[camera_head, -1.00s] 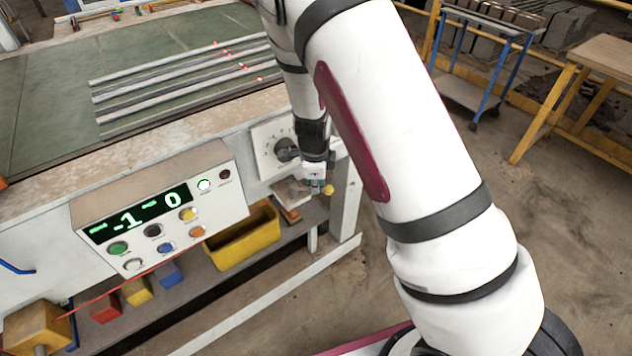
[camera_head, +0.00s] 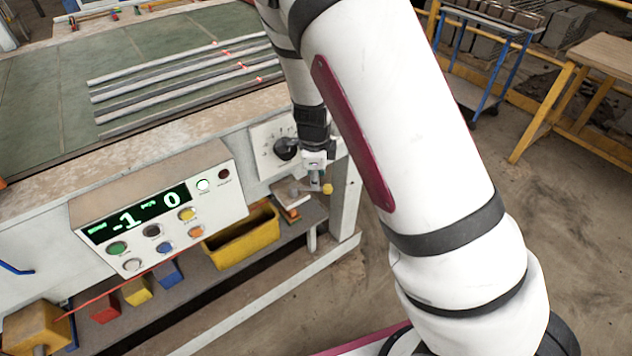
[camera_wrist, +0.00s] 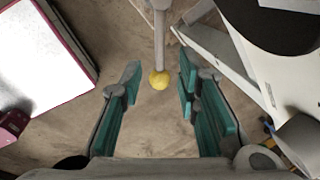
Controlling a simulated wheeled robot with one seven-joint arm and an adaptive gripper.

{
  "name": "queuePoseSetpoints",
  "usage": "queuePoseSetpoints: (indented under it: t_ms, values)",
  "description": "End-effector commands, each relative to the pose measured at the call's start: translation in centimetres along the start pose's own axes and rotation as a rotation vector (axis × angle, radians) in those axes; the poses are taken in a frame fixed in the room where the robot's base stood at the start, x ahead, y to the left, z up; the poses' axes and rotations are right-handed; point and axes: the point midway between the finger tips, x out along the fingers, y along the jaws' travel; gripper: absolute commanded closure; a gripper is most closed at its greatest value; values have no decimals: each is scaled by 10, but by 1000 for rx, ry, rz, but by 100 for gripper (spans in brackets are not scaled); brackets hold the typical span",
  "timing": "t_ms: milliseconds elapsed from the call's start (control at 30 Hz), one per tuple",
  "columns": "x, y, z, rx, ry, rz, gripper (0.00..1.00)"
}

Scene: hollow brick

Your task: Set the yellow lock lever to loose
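The lock lever is a grey rod with a yellow ball knob (camera_head: 327,188), just below the dial on the machine's front. In the wrist view the yellow knob (camera_wrist: 159,80) hangs at the end of its grey rod (camera_wrist: 159,40), which comes in from the top. My gripper (camera_wrist: 158,92) is open, with green-padded fingers on either side of the knob and apart from it. In the head view my gripper (camera_head: 316,180) is small and points down at the lever. Where the rod joins the machine is partly hidden.
A black dial knob (camera_head: 287,149) on a white plate is close to my gripper. A control panel (camera_head: 160,215) with a lit display and several buttons stands to the left. A yellow bin (camera_head: 243,240) sits on the shelf below.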

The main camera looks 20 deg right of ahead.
Motion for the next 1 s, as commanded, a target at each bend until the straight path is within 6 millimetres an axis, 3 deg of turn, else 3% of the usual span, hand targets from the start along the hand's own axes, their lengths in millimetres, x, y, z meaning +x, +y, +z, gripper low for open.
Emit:
queuePoseSetpoints:
  t_ms: [200,400,867,1000]
  values:
    - [-46,0,1,-2,-2,-2,70]
    - [-74,0,0,0,0,-1,70]
    - [-83,0,-2,2,2,1,70]
    - [-81,0,-1,-79,0,8,70]
